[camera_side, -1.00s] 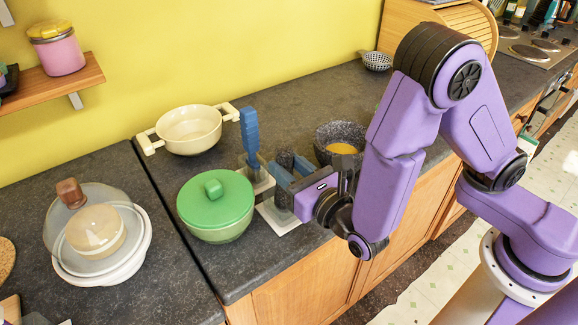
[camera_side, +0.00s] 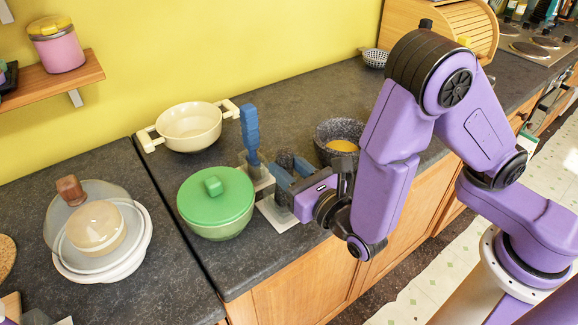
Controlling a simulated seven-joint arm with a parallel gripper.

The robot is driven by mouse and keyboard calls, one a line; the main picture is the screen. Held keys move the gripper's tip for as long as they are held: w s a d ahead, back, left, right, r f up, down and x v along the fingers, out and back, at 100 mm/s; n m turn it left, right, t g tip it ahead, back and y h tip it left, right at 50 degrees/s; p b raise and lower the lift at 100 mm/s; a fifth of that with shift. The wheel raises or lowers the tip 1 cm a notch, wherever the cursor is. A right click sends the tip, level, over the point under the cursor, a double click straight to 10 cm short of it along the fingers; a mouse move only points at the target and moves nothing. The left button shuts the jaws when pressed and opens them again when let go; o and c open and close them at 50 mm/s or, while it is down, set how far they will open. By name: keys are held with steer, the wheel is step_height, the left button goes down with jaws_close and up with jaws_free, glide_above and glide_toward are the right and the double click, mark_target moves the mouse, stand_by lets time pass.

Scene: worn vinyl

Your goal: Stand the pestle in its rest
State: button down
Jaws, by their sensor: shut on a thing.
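The blue pestle (camera_side: 250,132) stands close to upright, with its shaft rising above my gripper (camera_side: 267,170). My gripper reaches in from the right, its blue fingers shut on the low part of the pestle. The rest seems to be the pale stand with a grey block (camera_side: 262,184) and a white base (camera_side: 279,216), under and beside the fingers. The fingers and the green-lidded pot hide part of it. I cannot tell whether the pestle's lower end is seated in it or just above it.
A green-lidded pot (camera_side: 215,198) stands close on the left of the stand. A cream two-handled pot (camera_side: 189,127) is behind. A dark stone mortar (camera_side: 325,134) with yellow contents is to the right. Bare counter (camera_side: 290,100) lies behind the pestle.

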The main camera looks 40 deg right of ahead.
stand_by(0.3)
steer(key=c, duration=0.7)
jaws_free()
steer(key=shift+f, duration=0.1)
steer(key=shift+o, duration=0.2)
steer(key=shift+s, duration=0.15)
steer(key=s, duration=0.7)
steer(key=shift+s, duration=0.25)
stand_by(0.6)
steer(key=shift+s, duration=0.25)
